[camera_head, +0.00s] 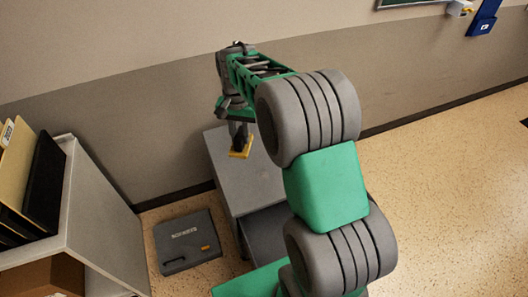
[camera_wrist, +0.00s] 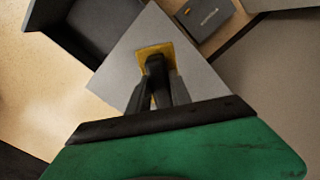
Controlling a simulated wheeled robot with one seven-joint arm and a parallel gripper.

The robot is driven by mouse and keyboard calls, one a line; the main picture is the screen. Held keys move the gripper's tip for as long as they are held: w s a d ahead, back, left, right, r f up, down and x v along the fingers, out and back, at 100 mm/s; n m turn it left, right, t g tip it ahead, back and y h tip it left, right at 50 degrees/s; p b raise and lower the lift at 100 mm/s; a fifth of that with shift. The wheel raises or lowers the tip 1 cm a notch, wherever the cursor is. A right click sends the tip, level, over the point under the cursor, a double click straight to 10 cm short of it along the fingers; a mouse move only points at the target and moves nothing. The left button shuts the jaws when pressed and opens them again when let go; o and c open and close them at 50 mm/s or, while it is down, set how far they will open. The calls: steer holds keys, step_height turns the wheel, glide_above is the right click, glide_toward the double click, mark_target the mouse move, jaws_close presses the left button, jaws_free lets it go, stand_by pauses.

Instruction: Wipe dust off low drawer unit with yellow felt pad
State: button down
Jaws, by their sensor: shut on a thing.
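The low drawer unit (camera_head: 259,184) is grey and stands against the wall, partly hidden behind my arm in the head view. Its flat top also shows in the wrist view (camera_wrist: 204,87). The yellow felt pad (camera_head: 236,154) is held at the end of my gripper (camera_head: 241,141), over the left part of the top. In the wrist view the yellow pad (camera_wrist: 143,53) shows around the fingertips of my gripper (camera_wrist: 157,66), which is shut on it. I cannot tell whether the pad touches the top. No dust can be made out.
A dark grey case (camera_head: 187,241) lies on the floor left of the unit. A pale shelf (camera_head: 96,216) with folders (camera_head: 24,180) stands further left. A dark open drawer or box (camera_wrist: 92,30) adjoins the unit. The floor at right (camera_head: 455,190) is clear.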

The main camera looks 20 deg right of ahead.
steer(key=shift+d+f+m+b, duration=0.75)
steer(key=shift+f+m, duration=1.15)
steer(key=shift+f, duration=1.45)
steer(key=shift+d+f+m+b, duration=0.35)
steer(key=shift+d+f+m, duration=0.65)
steer(key=shift+f+m, duration=1.65)
steer(key=shift+d+f+m+b, duration=0.55)
steer(key=shift+d+f+m, duration=0.5)
steer(key=shift+f, duration=3)
steer(key=shift+d+f, duration=0.2)
steer(key=shift+d, duration=1.05)
steer(key=shift+d+r, duration=0.1)
steer(key=shift+d, duration=0.5)
steer(key=a, duration=0.4)
step_height(320, 180, up, 8)
steer(key=p, duration=0.5)
